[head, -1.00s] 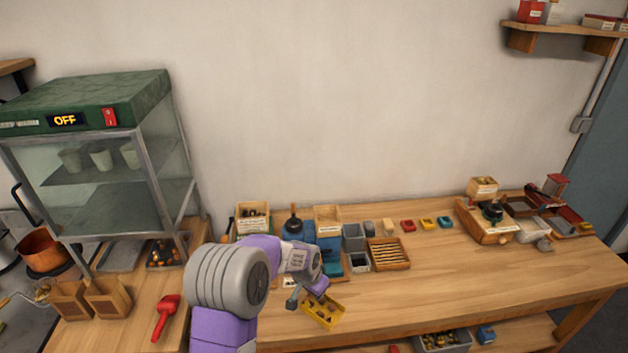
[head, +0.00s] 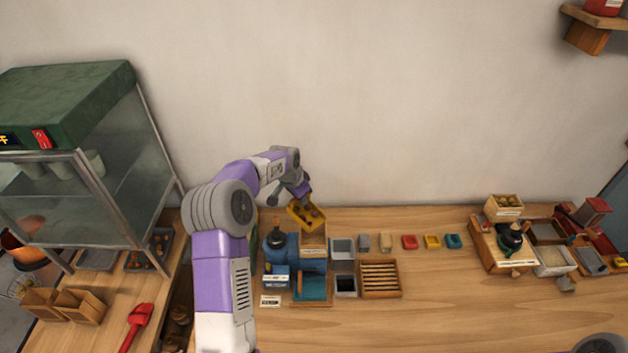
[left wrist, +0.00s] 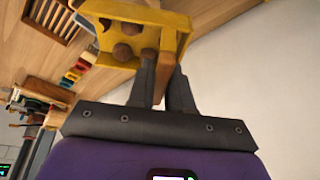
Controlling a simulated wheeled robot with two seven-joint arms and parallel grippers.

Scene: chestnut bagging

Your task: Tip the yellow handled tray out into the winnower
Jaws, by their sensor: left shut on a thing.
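The yellow handled tray (head: 308,217) holds several brown chestnuts and is raised above the back of the bench. My left gripper (head: 303,193) is shut on it; the left wrist view shows the fingers (left wrist: 165,85) closed at the tray's (left wrist: 182,20) near side, with chestnuts inside. The tray looks tilted in the head view, but the chestnuts are still in it. The blue winnower (head: 281,247) stands on the bench just below, with a wooden hopper (head: 312,246) under the tray. My right gripper is not in view.
Right of the winnower are grey bins (head: 343,248), a slatted wooden tray (head: 380,278) and small coloured trays (head: 432,242). A glass-sided cabinet (head: 100,190) with a green top stands at left. The bench's middle front is clear.

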